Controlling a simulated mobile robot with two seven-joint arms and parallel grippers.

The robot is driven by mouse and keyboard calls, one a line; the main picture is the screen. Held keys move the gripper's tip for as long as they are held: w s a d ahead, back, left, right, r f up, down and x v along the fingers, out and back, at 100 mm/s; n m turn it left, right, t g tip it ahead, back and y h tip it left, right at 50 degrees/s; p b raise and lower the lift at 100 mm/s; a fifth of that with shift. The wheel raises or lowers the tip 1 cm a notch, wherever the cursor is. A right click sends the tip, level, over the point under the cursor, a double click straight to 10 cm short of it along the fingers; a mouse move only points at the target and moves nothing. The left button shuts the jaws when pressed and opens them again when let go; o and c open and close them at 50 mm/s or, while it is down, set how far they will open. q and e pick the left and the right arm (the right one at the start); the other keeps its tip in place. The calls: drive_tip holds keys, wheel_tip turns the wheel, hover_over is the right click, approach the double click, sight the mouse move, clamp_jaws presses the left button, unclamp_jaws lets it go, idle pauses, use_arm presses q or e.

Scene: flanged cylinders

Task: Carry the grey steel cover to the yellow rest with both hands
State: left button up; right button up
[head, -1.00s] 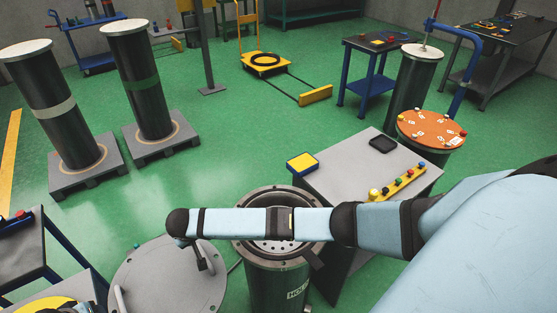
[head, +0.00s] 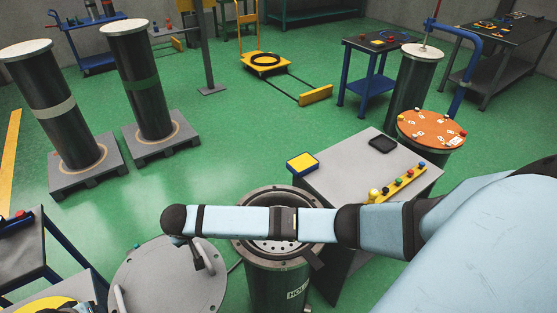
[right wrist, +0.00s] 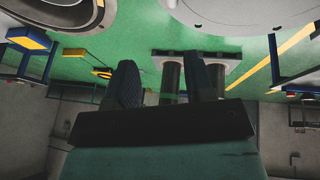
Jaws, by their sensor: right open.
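The grey steel cover (head: 165,285) is a flat round plate at the lower left of the head view, with a handle (head: 120,300) on its left part. My right gripper (head: 197,254) is over the cover's upper right edge, by a second handle; the head view does not tell whether the fingers are around it. In the right wrist view, the two dark fingers (right wrist: 160,78) are apart with nothing seen between them but background; a pale grey round surface (right wrist: 235,14), likely the cover, lies past their tips. A yellow ring (head: 45,304), possibly the yellow rest, is cut off at bottom left.
An open flanged cylinder (head: 278,285) stands right of the cover, partly behind my right arm. A grey table (head: 345,165) with a yellow button strip (head: 398,184) stands beside it. A blue-framed table (head: 30,250) is at the left.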

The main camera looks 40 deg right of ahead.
drive_tip(key=shift+v, duration=1.5)
drive_tip(key=shift+s+d+r, duration=0.3)
drive_tip(key=shift+d+r, duration=0.35)
drive_tip(key=shift+d, duration=0.2)
drive_tip(key=shift+s+d+r, duration=0.3)
drive_tip(key=shift+d+r, duration=0.4)
drive_tip(key=shift+d, duration=0.2)
drive_tip(key=shift+a+f, duration=0.1)
